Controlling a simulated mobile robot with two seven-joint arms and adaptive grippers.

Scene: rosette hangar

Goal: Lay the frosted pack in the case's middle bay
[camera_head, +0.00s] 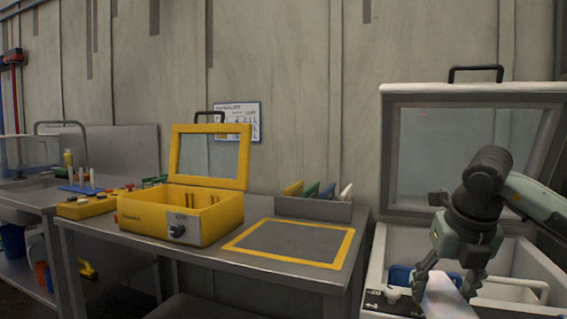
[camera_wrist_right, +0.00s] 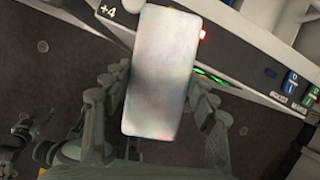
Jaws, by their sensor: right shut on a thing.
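My right gripper (camera_head: 446,280) is shut on the frosted pack (camera_head: 447,301), a pale whitish block, at the front of the white chest at the lower right. In the right wrist view the frosted pack (camera_wrist_right: 162,75) stands out between the two fingers of the right gripper (camera_wrist_right: 160,88), with the chest's control panel behind it. A yellow case (camera_head: 190,222) with its windowed lid raised stands on the metal table. Its front wall hides most of its inside, and I cannot make out its bays. My left gripper is not in view.
The white chest (camera_head: 545,262) has its lid (camera_head: 470,88) open and holds a blue item (camera_head: 400,275). A yellow-framed grey mat (camera_head: 290,242) lies bare beside the case. Behind it is a grey rack (camera_head: 312,209) of coloured items. A yellow control box (camera_head: 88,206) stands left of the case.

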